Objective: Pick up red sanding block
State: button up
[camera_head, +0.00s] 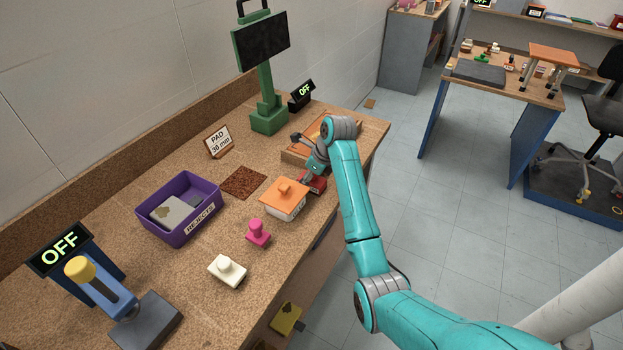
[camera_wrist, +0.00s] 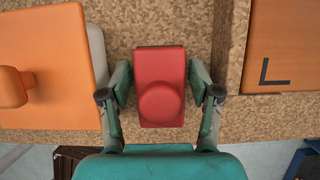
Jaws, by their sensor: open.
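The red sanding block (camera_wrist: 159,73) lies on the speckled bench top, its round knob toward my wrist in the wrist view. My gripper (camera_wrist: 160,78) is open, with one finger on each side of the block. A narrow gap seems to show between the block and each finger. In the head view the red block (camera_head: 313,183) shows below my gripper (camera_head: 314,172), near the bench's front edge, partly hidden by my arm.
An orange-topped block (camera_head: 284,198) stands close on the left, and a wooden tray (camera_head: 297,155) close on the other side. A pink block (camera_head: 258,232), a white block (camera_head: 227,271) and a purple rejects bin (camera_head: 178,232) stand farther left.

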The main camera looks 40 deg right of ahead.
jog(key=c, duration=1)
notch_tip(320, 180, up, 10)
